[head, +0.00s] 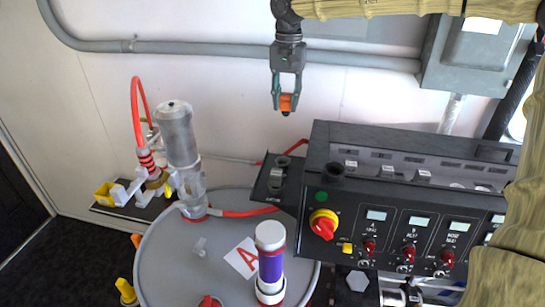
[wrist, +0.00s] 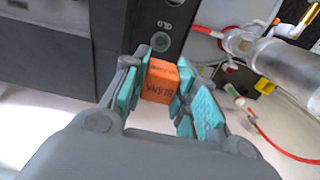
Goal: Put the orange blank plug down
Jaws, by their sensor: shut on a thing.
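My gripper (head: 286,100) hangs pointing down in front of the white wall, above the left end of the black control console. It is shut on the orange blank plug (head: 286,103). In the wrist view the plug (wrist: 161,82) sits between the teal finger pads, with dark lettering on its faces. A dark tip shows below the plug in the head view. The plug is in the air, apart from the console. Below it is a small black side shelf (head: 268,188) with round holders, at the console's left end.
The black console (head: 400,205) carries knobs, displays and a red-yellow switch (head: 323,224). A grey drum (head: 175,262) stands at lower left with a clear cylinder (head: 178,135), a purple-banded tube (head: 270,262) and red hoses. A grey box and conduit are on the wall.

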